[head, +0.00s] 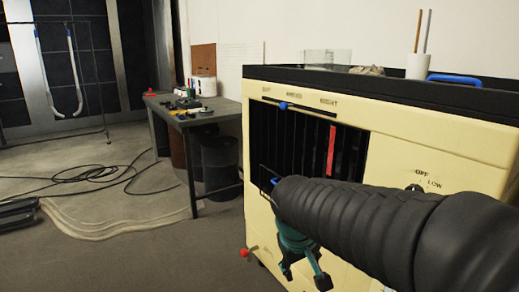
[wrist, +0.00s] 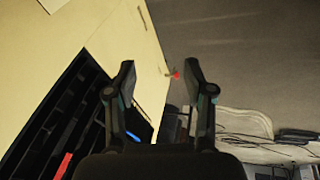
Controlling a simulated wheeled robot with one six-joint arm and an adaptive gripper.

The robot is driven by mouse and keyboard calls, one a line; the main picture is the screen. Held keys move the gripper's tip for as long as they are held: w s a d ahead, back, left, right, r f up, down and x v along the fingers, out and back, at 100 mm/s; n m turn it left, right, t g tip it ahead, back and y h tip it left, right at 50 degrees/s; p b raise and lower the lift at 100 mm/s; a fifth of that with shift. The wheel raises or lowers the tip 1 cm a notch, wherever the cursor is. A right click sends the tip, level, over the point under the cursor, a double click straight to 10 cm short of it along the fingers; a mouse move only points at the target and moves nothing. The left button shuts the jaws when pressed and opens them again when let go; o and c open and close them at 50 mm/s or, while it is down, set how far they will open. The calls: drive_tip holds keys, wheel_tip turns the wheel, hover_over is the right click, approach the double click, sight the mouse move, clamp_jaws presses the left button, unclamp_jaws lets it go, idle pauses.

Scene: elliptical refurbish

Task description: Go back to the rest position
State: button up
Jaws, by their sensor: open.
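My gripper (head: 305,272) hangs in front of the cream-coloured cabinet unit (head: 400,148), below its dark slatted opening, at the end of my black ribbed arm. In the wrist view my gripper (wrist: 158,85) has its two dark fingers spread with nothing between them. The cream unit (wrist: 70,38) fills the left of that view, tilted. A red vertical strip (head: 331,150) stands in the slatted opening. A blue knob (head: 283,106) sits on the slider slot above it. My arm hides the lower right of the unit's front.
A grey work table (head: 185,122) with tools stands left of the unit, with dark bins (head: 220,160) beneath. Black cable (head: 100,174) lies on the floor. A small red knob (head: 244,252) sticks out at the unit's lower left. A white cup (head: 417,66) stands on top of the unit.

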drive_tip(key=s+d+m+t+y, duration=0.1)
drive_tip(key=s+d+m, duration=0.3)
drive_tip(key=s, duration=1.1)
drive_tip(key=d+t, duration=0.1)
drive_tip(key=d, duration=0.2)
drive_tip(key=shift+s+r+y, duration=0.2)
drive_tip(key=shift+r+y, duration=0.1)
idle(1.9)
